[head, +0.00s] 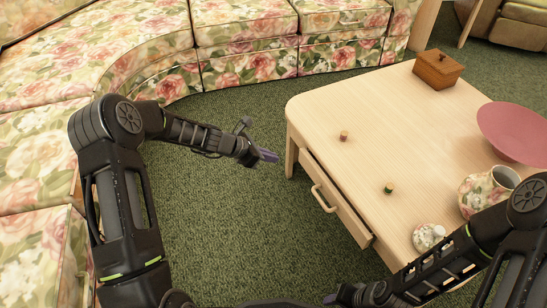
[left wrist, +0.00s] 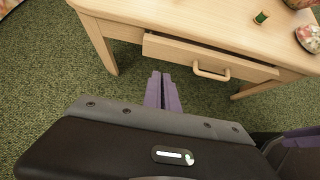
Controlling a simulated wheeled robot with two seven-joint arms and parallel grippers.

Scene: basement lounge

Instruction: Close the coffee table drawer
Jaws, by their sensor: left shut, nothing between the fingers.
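The light wood coffee table (head: 375,125) stands at the right in the head view. Its drawer (head: 335,197) is in the left side of the table and sticks out a little, with a pale bar handle (head: 322,200) on its front. In the left wrist view the drawer front (left wrist: 165,49) and handle (left wrist: 211,74) lie beyond my fingers, with a gap at the drawer's top edge. My left gripper (head: 268,156) is shut and empty, left of the table and apart from the drawer. My right gripper (head: 335,298) is at the bottom edge, its fingers mostly hidden.
On the table are a wooden box (head: 438,69), a pink bowl (head: 515,132), a floral jug (head: 485,189), a lidded floral pot (head: 428,236) and two small corks or spools (head: 389,188). A floral sofa (head: 250,40) curves behind and left. Green carpet (head: 235,210) is clear before the drawer.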

